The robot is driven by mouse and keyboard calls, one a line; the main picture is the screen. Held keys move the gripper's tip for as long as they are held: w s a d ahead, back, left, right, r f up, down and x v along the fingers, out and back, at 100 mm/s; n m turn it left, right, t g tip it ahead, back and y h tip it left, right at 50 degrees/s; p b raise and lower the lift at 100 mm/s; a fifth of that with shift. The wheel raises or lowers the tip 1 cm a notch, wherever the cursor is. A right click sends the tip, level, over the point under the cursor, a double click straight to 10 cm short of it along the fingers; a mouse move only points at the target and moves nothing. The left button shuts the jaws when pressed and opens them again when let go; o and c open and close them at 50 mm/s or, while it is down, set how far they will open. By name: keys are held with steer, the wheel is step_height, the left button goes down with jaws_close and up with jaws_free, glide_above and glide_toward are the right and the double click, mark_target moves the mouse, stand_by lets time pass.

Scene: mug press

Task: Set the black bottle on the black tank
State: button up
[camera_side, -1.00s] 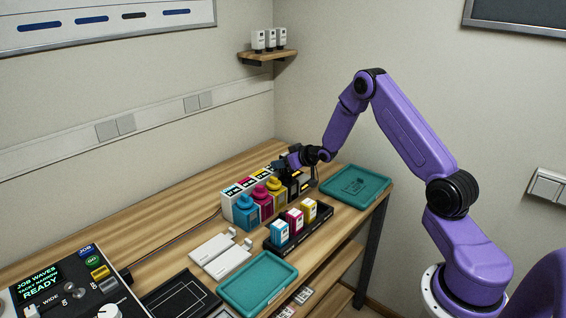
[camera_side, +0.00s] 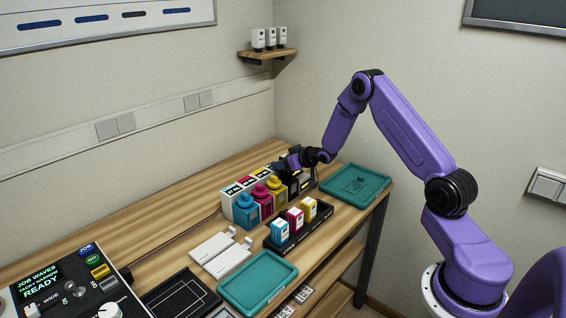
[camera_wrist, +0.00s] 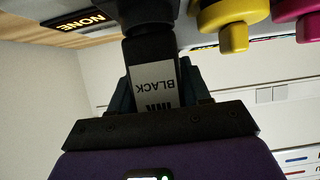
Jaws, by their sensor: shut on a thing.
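The black bottle (camera_wrist: 152,82), with a pale label reading "BLACK" upside down, sits between the fingers of my gripper (camera_wrist: 158,95) in the wrist view. Its narrow end points to a dark round part at the top of that view; I cannot tell whether they touch. The black tank (camera_side: 294,187) stands at the far right end of the tank row in the side view, with my gripper (camera_side: 290,163) just over it. A yellow "NONE" panel (camera_wrist: 80,20) shows in the wrist view. In the side view the bottle is mostly hidden by my gripper.
A teal tray (camera_side: 357,184) is at right, another teal tray (camera_side: 257,282) nearer.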

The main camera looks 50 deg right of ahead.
steer(key=shift+f, duration=0.15)
steer(key=o, duration=0.9)
steer(key=shift+v, duration=5.55)
